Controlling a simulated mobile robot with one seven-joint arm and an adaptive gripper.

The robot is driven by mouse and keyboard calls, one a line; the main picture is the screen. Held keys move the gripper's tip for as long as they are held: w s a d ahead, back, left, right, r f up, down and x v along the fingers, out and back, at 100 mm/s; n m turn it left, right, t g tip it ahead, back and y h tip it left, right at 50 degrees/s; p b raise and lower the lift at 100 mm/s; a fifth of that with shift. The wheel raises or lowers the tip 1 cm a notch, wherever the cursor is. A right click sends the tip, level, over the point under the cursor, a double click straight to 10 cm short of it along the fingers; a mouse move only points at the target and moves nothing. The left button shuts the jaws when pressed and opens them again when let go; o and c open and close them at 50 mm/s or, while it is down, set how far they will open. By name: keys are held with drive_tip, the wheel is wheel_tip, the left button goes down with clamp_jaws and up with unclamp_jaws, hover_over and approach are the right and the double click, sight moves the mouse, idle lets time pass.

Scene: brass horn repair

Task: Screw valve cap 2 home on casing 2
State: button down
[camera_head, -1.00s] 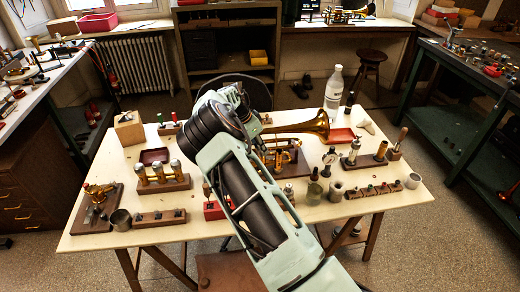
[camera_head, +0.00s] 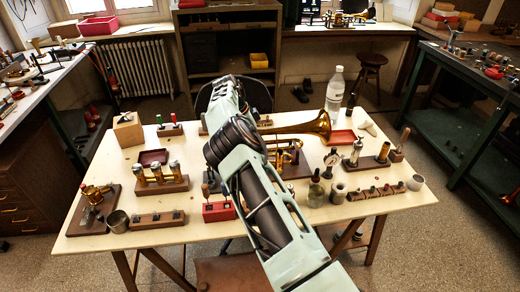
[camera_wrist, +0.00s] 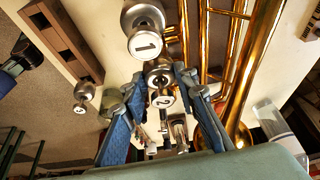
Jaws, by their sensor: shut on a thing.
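In the wrist view, my gripper (camera_wrist: 160,84) has its two blue-padded fingers on either side of a silver valve cap with a disc marked 2 (camera_wrist: 163,99), and is shut on it. A larger-looking silver cap marked 1 (camera_wrist: 145,42) is close beside it. Brass tubes of the horn (camera_wrist: 245,70) run along the right. Casing 2 and its contact with the cap are hidden, so I cannot tell whether they touch. In the head view, the horn (camera_head: 300,128) lies at the table's back centre, partly behind my arm. My gripper is hidden there.
A wooden block with several brass cylinders (camera_head: 160,186), a red box (camera_head: 218,211) and a bottle of clear liquid (camera_head: 334,92) stand on the table (camera_head: 110,240). Several small tools and pots crowd its right side.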

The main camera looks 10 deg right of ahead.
idle(0.3)
drive_tip(key=c, duration=1.5)
unclamp_jaws()
drive_tip(key=shift+o, duration=0.2)
